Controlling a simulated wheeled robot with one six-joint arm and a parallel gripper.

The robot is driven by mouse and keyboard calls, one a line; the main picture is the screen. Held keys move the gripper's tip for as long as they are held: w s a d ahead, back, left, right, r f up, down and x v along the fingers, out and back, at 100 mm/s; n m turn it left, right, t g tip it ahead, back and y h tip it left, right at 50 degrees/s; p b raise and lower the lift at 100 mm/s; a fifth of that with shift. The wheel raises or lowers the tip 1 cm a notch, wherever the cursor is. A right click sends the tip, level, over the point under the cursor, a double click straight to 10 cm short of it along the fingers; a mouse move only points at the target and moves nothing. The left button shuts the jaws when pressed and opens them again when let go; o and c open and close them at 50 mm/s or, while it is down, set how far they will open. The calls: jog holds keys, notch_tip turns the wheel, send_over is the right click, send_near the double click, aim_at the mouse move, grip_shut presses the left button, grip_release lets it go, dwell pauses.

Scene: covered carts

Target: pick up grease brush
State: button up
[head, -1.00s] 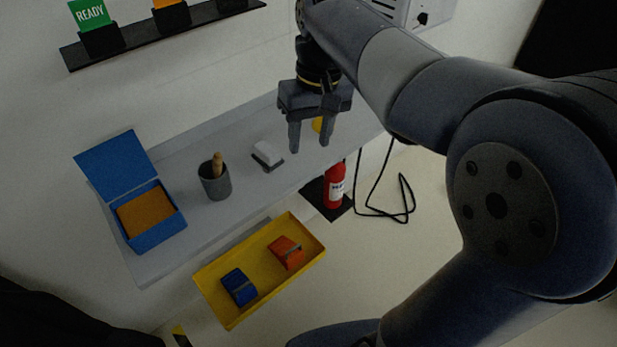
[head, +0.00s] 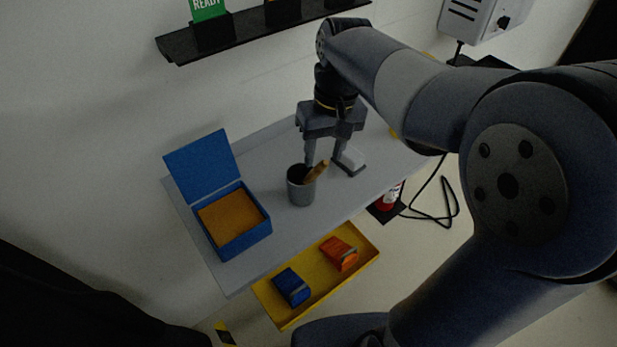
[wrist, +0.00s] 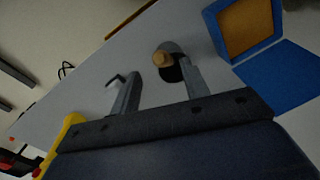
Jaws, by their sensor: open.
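The grease brush (head: 317,172) stands in a grey cup (head: 301,191) on the grey cart top. Only its wooden handle shows, leaning to the right over the rim; its lower end is hidden in the cup. My gripper (head: 326,158) is open and empty, pointing down just behind and above the cup, close to the handle. In the wrist view the handle (wrist: 161,59) shows end-on over the dark cup (wrist: 172,70), between the two fingers and nearer the right one. Contact with the handle cannot be told.
A blue open-lidded box (head: 243,241) with a brown inside stands left of the cup. A yellow tray (head: 317,290) below holds blue and orange items.

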aim_at(318, 170)
jog(key=f, duration=0.2)
jog(key=a+f, duration=0.1)
jog(key=shift+s+f, duration=0.3)
jog(key=shift+f, duration=0.05)
jog(key=shift+f+p, duration=0.3)
jog(key=shift+f, duration=0.3)
jog(key=shift+c, duration=0.4)
grip_shut()
